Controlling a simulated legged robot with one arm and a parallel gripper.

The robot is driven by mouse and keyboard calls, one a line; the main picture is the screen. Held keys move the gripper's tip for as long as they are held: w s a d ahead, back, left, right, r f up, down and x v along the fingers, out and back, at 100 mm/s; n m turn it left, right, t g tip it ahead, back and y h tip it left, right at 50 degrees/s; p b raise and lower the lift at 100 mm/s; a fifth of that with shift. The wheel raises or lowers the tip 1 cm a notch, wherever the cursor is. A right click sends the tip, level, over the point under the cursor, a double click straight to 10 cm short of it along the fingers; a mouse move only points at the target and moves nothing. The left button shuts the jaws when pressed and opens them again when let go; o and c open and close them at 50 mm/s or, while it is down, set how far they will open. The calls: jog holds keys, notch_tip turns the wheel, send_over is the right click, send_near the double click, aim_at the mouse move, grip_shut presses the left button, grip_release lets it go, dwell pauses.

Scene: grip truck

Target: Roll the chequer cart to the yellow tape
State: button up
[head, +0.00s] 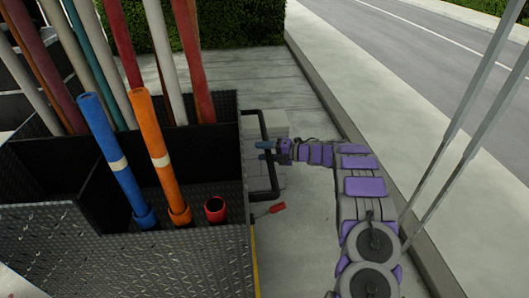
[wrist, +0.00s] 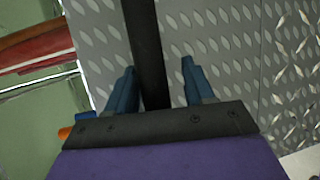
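The chequer cart (head: 120,250) is a dark, open-topped box of raised-pattern metal plate, at the left of the head view. Its patterned wall (wrist: 215,50) fills much of the wrist view. A black bar handle (head: 257,118) stands out from its right side. My gripper (head: 265,149) is at this handle, reaching in from the right. In the wrist view its two blue fingers stand apart, with the black handle bar (wrist: 147,45) between them. The bar is nearer the left finger, and a gap shows to the right finger. A thin yellow strip (head: 255,265) shows beside the cart's lower right edge; I cannot tell whether it is tape.
The cart holds upright tubes, including a blue one (head: 118,160) and an orange one (head: 160,155). A red-handled lever (head: 277,208) sticks out below the handle. A kerb (head: 340,120) and road (head: 430,60) lie right. A hedge (head: 240,25) stands behind. Open pavement (head: 300,250) lies between cart and kerb.

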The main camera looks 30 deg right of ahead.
jog(key=p+v, duration=0.2)
jog(key=v, duration=1.5)
jog(key=shift+d+p, duration=0.2)
jog(key=shift+p, duration=0.2)
jog(key=shift+r, duration=0.1)
